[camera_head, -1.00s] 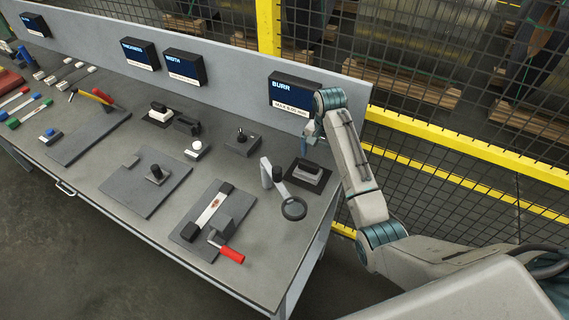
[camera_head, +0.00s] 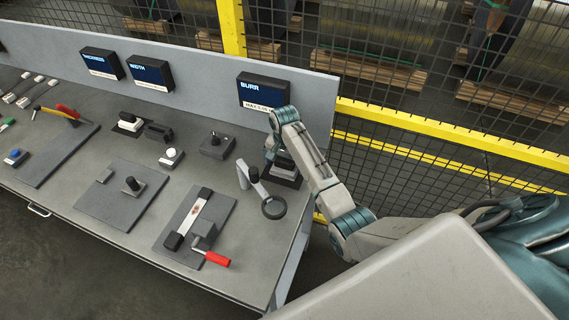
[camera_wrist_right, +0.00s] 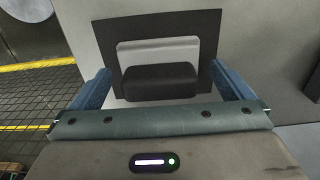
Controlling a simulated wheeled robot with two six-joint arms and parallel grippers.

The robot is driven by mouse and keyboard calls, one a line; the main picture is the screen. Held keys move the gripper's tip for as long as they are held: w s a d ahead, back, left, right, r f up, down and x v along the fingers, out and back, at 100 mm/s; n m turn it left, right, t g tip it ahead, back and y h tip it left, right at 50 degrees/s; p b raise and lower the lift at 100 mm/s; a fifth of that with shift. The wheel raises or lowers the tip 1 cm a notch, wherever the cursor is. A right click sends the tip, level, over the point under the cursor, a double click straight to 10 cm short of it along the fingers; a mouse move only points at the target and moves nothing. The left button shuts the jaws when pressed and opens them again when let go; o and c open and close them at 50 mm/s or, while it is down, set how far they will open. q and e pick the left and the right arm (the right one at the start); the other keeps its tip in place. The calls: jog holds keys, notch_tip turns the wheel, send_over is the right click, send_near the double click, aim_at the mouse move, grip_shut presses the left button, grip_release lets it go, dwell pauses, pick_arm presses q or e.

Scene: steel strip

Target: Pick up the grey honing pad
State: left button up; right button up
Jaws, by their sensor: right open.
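The grey honing pad (camera_head: 284,163) is a light grey block with a black grip on top. It sits on a dark square mat (camera_head: 291,183) at the right end of the bench. In the right wrist view the pad (camera_wrist_right: 133,53) and its black grip (camera_wrist_right: 160,82) lie between my blue fingers. My right gripper (camera_head: 271,152) is open, just over the pad in the head view and partly hiding it. In the wrist view the gripper (camera_wrist_right: 162,88) has one finger on each side of the grip, with gaps. My left gripper is out of view.
A stand with a ring lens (camera_head: 273,207) is close to the left of the pad. The BURR display (camera_head: 263,92) stands behind, against the back panel. A plate with a strip and red-handled clamp (camera_head: 217,258) lies nearer the front. The bench's right edge is close.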

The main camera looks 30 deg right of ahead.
aim_at(285, 160)
jog(key=shift+f, duration=0.4)
jog(key=shift+c, duration=0.4)
jog(key=c, duration=0.8)
notch_tip(285, 160, up, 9)
jog(key=b, duration=0.3)
jog(key=shift+c, duration=0.3)
jog(key=shift+r, duration=0.55)
